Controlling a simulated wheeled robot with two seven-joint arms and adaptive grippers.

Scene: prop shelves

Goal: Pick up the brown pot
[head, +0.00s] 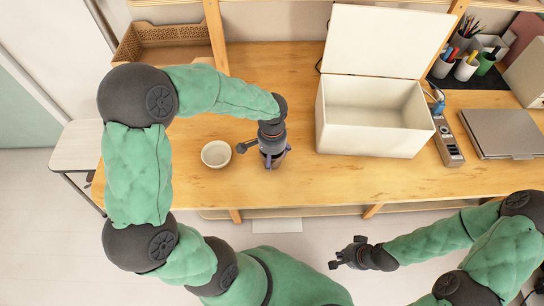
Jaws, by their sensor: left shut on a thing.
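My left gripper (273,157) points down over the wooden desk, near its front edge. It is shut on a small dark brownish thing, which I take to be the brown pot; the gripper hides most of it. I cannot tell whether the pot touches the desk. A small cream bowl (216,154) stands on the desk to the left of the gripper, apart from it. My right gripper (345,256) is in front of the desk, away from the pot, with its fingers apart and nothing between them.
An open white box (368,140) with its lid up stands right of the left gripper. Further right are a power strip (447,142), a closed laptop (502,133) and pen cups (466,68). A tan perforated tray (165,45) is at the back left. The front middle desk is clear.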

